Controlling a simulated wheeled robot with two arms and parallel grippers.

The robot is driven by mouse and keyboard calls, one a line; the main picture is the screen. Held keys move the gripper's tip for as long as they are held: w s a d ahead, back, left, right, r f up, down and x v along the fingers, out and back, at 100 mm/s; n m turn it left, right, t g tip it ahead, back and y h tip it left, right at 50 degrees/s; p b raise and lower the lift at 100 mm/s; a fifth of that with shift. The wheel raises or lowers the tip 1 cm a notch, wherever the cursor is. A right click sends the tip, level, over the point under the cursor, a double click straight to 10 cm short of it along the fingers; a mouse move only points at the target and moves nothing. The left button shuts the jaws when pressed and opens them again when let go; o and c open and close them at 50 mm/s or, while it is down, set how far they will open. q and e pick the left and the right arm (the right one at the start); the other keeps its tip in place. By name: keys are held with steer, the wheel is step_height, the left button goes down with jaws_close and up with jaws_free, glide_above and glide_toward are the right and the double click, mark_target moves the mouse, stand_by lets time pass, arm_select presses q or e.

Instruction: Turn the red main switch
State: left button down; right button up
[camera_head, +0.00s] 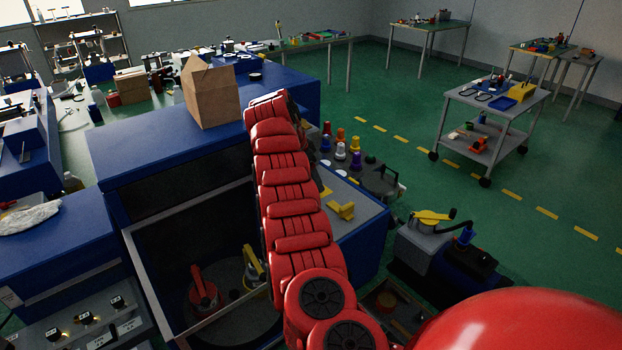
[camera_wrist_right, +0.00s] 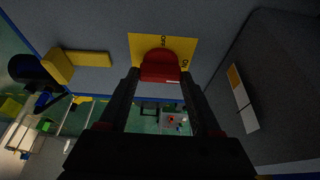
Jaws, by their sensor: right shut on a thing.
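The red main switch (camera_wrist_right: 160,63) shows in the right wrist view on a yellow plate (camera_wrist_right: 140,43) marked OFF and ON, set in a grey panel. My right gripper (camera_wrist_right: 161,79) is shut on the switch, with one dark finger on each side of it. The knob's exact angle against the marks is hard to tell. In the head view my red right arm reaches up the middle over the press bench. It hides the switch, and its gripper is mostly hidden too. My left gripper is in neither view.
A cardboard box (camera_head: 211,96) stands on the blue cabinet left of my arm. A grey cart (camera_head: 512,108) stands on the green floor. A yellow bracket (camera_wrist_right: 82,60) sits beside the switch plate.

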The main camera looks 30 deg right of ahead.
steer(key=o, duration=1.4)
steer(key=shift+a+r, duration=0.1)
steer(key=shift+r, duration=0.2)
steer(key=p+v, duration=0.4)
steer(key=v, duration=1.2)
steer(key=shift+r, duration=0.4)
